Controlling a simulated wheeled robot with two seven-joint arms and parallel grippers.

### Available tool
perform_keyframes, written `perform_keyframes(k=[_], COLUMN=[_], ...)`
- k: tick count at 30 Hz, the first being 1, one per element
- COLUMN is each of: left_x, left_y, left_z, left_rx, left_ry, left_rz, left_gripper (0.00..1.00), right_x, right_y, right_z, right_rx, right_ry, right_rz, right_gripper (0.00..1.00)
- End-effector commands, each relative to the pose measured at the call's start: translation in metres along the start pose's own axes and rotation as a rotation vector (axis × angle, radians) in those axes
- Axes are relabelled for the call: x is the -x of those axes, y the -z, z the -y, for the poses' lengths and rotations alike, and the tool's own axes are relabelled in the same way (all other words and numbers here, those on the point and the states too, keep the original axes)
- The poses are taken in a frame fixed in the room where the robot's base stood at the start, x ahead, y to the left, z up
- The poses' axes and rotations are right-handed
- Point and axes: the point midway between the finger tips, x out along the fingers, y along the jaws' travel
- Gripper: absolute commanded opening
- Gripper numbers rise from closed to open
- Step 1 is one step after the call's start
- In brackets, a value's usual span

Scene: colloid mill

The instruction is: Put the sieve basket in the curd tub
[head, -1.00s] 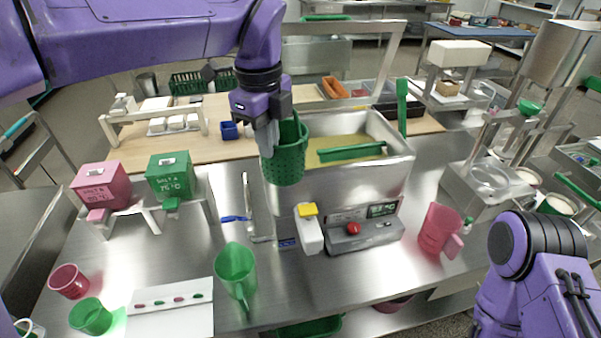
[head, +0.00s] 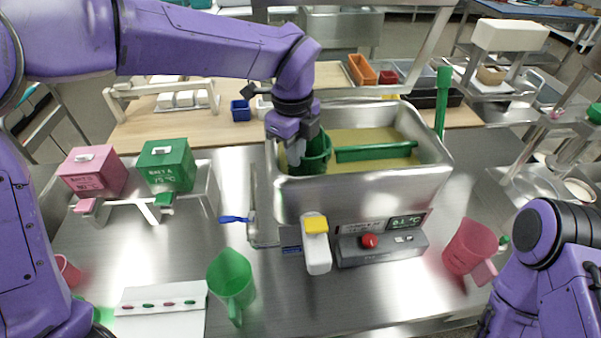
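The green sieve basket (head: 319,153) is at the left end of the steel curd tub (head: 365,192), which holds yellowish liquid. The basket's upper part shows above the tub's near rim, and its lower part is hidden behind the front wall. I cannot tell whether it touches the tub floor. My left gripper (head: 296,152) points down over the tub's left end, with its fingers at the basket's left side, and appears shut on its rim. My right gripper is out of view; only part of my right arm shows at lower right.
A green bar (head: 376,151) lies across the tub, and a green upright paddle (head: 442,100) stands at its right back. A control box (head: 380,248) and a yellow-topped white handle (head: 316,243) are in front. A green jug (head: 231,283) and pink jug (head: 470,247) stand on the steel table.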

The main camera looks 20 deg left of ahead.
Motion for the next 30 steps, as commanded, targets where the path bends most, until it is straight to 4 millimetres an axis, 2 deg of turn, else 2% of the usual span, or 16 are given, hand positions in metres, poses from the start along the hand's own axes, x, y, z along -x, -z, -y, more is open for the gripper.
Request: perform_keyframes(k=[10,20,21,22,30], left_x=[-0.050,-0.056,-0.055,-0.054,-0.052], left_y=[0.000,0.000,0.000,0.000,0.000], left_z=[-0.002,-0.002,-0.002,-0.002,-0.002], left_rx=[0.001,0.001,0.001,0.001,0.001], left_ry=[-0.001,0.001,0.001,0.001,0.001], left_rz=[0.000,-0.001,-0.001,-0.001,0.000], left_gripper=[0.00,0.00,0.09,0.13,0.13], right_x=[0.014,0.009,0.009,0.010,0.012], right_y=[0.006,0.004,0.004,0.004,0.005], right_z=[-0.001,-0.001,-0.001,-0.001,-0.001], right_rx=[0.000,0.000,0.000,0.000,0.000], right_ry=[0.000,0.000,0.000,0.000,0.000], right_rz=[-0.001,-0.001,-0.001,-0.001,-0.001], right_gripper=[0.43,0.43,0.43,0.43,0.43])
